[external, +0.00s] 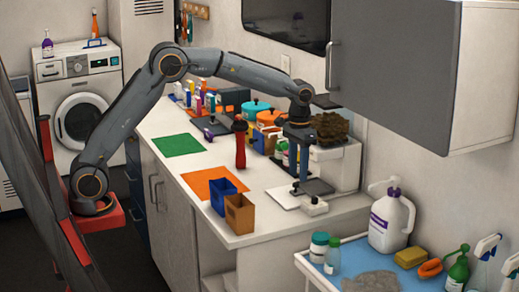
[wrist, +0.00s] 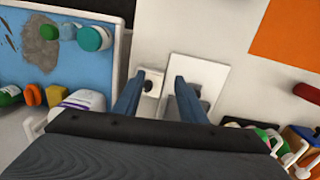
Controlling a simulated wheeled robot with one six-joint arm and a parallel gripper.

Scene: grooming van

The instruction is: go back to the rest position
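My gripper (external: 299,165) hangs pointing down at the right end of the counter (external: 265,222), in front of a white machine (external: 347,165) with a brown fuzzy mass (external: 330,128) on top. In the wrist view, the two blue-grey fingers of my gripper (wrist: 157,84) stand apart with nothing held between them. Below them are a white plate (wrist: 205,72) and a small white block with a dark knob (wrist: 149,84). My arm reaches out over the counter from its red base at the left.
A grey wall cabinet (external: 395,70) hangs close to the right of my wrist. Blue (external: 223,196) and brown (external: 239,214) bins, an orange mat (external: 203,184), a red bottle (external: 240,145) and a green mat (external: 177,145) stand or lie nearby. A blue-topped cart (external: 345,262) holds bottles.

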